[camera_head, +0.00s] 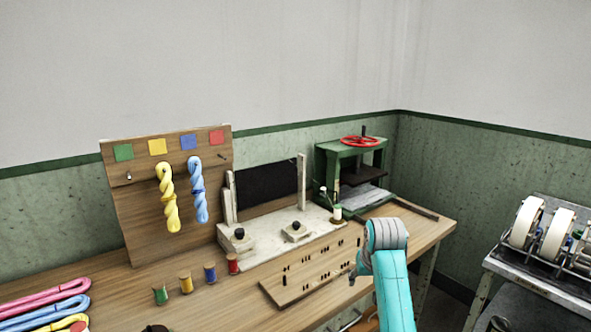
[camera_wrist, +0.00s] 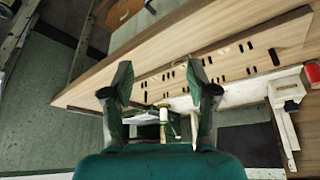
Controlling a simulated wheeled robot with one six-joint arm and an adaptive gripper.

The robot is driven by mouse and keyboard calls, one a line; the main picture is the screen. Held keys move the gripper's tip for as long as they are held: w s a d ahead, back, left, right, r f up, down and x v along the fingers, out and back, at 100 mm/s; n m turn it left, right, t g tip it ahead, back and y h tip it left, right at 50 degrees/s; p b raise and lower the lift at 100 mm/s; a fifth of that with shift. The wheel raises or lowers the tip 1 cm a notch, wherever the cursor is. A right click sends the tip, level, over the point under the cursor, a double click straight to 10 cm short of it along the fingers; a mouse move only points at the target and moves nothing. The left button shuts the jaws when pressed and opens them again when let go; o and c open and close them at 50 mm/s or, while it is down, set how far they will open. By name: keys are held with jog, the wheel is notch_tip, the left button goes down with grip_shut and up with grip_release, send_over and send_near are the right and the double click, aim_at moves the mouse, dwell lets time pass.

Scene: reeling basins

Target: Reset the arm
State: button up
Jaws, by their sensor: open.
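My arm (camera_head: 393,285) is turquoise with a grey joint and rises at the lower right of the head view, over the front right of the bench. My gripper (camera_wrist: 160,78) shows in the wrist view with its two dark green fingers spread wide apart. It is open, with nothing between the fingers. In the head view only a small part of it shows left of the arm; the rest is hidden. Beyond the fingers lies the wooden board with slots (camera_wrist: 225,60), which also shows on the bench in the head view (camera_head: 300,278).
The wooden bench (camera_head: 130,295) carries several thread spools, a white fixture (camera_head: 262,247) with a dark panel, and a green press (camera_head: 325,165) with a red wheel. Yellow and blue skeins hang on a pegboard (camera_head: 135,215). A reel rack (camera_head: 545,240) stands at right.

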jog(key=s+f+t, duration=0.2)
jog(key=s+f, duration=0.8)
jog(key=f, duration=0.3)
jog(key=s+f+t, duration=0.2)
jog(key=s+f, duration=0.8)
jog(key=f, duration=0.3)
jog(key=s+r+t, duration=0.2)
jog(key=s+t, duration=0.1)
jog(key=s, duration=2.4)
jog(key=s+r+t, duration=0.3)
jog(key=s+r, duration=1.2)
jog(key=shift+s+r, duration=0.15)
